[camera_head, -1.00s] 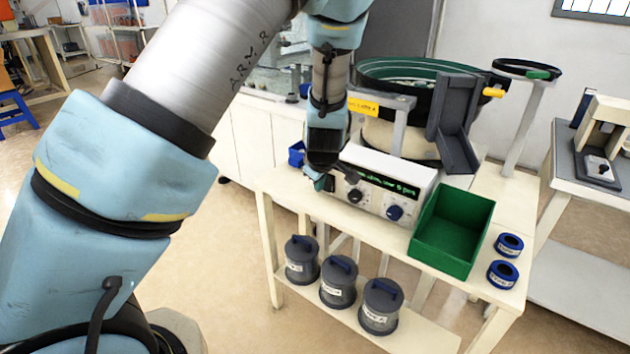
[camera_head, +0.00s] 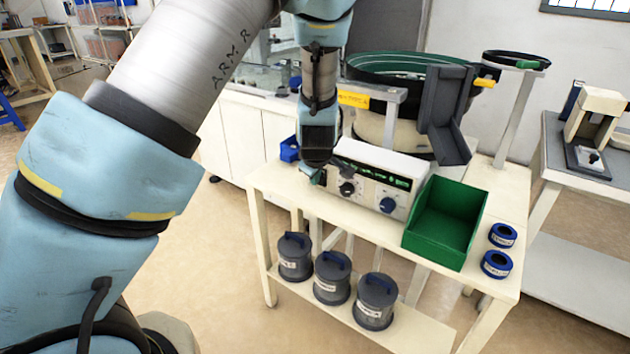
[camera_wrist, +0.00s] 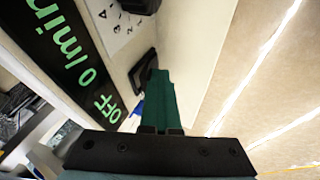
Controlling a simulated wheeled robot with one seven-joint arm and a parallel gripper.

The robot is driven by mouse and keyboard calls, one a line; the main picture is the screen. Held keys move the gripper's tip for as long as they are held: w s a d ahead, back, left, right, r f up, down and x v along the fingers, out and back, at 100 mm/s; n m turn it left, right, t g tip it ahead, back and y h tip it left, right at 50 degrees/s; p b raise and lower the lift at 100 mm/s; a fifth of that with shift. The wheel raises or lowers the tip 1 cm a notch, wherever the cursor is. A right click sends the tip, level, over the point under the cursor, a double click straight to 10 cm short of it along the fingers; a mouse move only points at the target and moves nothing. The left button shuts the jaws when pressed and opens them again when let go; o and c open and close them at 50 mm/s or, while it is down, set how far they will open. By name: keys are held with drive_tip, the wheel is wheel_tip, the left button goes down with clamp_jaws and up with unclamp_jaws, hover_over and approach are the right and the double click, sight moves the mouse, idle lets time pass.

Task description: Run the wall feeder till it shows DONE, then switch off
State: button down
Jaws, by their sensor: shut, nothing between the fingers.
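The bowl feeder (camera_head: 372,127) with a green-lined bowl stands behind the box. My gripper (camera_head: 318,181) is shut and empty at the box's left front end. In the wrist view its green fingers (camera_wrist: 155,80) are close beside a black control (camera_wrist: 143,70) on the panel; contact is unclear.
A green bin (camera_head: 445,222) stands right of the box under the grey chute (camera_head: 445,115). Two blue rings (camera_head: 502,235) lie at the table's right. Several grey lidded canisters (camera_head: 331,277) stand on the lower shelf. Floor in front is clear.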

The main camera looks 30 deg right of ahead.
drive_tip(key=shift+r, duration=0.2)
drive_tip(key=shift+d+r+p, duration=0.1)
drive_tip(key=shift+r+p, duration=0.65)
drive_tip(key=shift+p, duration=0.1)
